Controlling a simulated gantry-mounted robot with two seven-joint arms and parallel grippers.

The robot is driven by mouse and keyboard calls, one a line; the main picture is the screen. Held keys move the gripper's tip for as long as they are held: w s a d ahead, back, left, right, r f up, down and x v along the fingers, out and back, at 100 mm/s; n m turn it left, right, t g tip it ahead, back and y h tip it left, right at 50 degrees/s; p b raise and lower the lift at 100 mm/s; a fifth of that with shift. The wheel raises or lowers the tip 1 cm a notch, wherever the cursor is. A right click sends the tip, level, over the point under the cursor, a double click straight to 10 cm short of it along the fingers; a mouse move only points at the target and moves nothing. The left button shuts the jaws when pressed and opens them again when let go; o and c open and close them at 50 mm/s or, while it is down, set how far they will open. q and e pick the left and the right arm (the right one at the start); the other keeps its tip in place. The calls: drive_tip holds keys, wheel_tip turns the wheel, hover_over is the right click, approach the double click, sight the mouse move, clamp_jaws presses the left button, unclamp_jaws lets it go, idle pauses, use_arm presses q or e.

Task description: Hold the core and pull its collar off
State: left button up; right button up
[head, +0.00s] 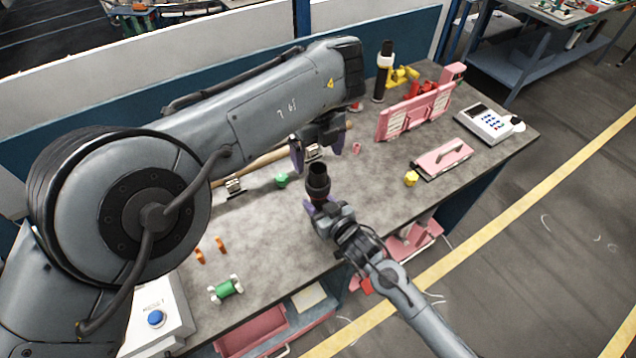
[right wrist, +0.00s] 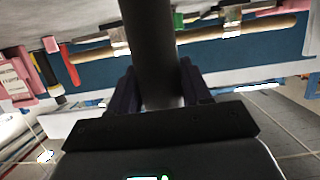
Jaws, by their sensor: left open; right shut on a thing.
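The core (head: 318,183) is a dark, near-black upright cylinder above the middle of the table. My right gripper (head: 320,205) is shut on its lower part. In the right wrist view the core (right wrist: 152,45) stands between the two fingers of my right gripper (right wrist: 160,88) and runs up out of the picture. A dark, wider band shows around the core in the head view; I cannot tell for sure whether it is the collar. My left gripper (head: 318,150) is open and empty, fingers pointing down, just above and behind the core's top end.
A pink rack (head: 418,108), a black bottle-like cylinder (head: 381,80) and a keypad box (head: 487,124) stand farther back.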

sight(318, 180)
use_arm(q)
drive_tip(key=shift+f, duration=4.8)
drive_tip(key=c, duration=1.2)
